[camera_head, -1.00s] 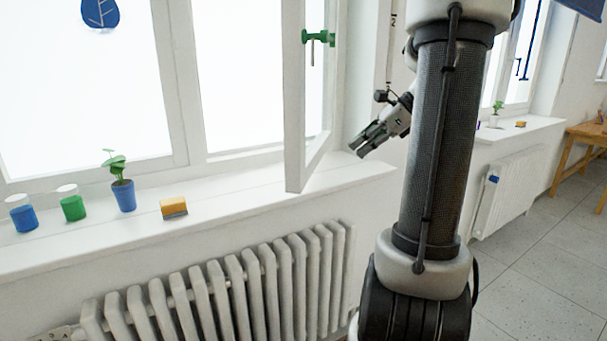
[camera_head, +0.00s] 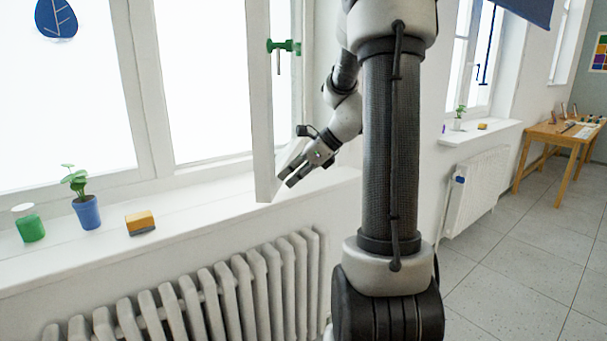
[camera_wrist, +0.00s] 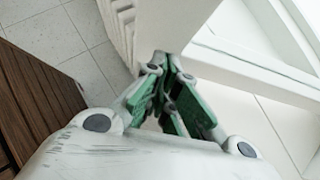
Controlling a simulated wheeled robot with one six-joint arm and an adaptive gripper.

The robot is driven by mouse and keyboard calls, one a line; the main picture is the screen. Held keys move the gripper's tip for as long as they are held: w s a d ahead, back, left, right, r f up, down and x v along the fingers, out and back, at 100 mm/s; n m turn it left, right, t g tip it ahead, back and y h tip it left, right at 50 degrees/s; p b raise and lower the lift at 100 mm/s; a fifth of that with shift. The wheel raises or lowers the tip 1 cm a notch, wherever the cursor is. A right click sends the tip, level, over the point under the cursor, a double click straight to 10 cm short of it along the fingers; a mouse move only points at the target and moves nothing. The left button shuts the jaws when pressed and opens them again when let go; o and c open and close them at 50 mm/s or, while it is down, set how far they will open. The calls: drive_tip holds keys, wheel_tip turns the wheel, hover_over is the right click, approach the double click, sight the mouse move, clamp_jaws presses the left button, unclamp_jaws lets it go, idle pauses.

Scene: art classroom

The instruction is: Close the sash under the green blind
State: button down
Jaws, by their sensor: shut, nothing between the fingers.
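The open white sash (camera_head: 260,120) stands out from the window frame over the sill, edge towards me in the head view. In the wrist view my gripper's fingers (camera_wrist: 172,62) are together, in front of a white bar that seems to be the sash (camera_wrist: 170,25). No green blind shows in these views.
On the sill (camera_head: 190,215) stand a green paint jar (camera_head: 30,228), a potted plant (camera_head: 86,208) and a yellow sponge (camera_head: 140,223). A radiator (camera_head: 240,290) is below. A second window with a blue blind (camera_head: 527,8) and a wooden table (camera_head: 560,140) are at right. The floor there is clear.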

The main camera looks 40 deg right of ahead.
drive_tip(key=shift+w+a, duration=0.2)
drive_tip(key=shift+a, duration=0.1)
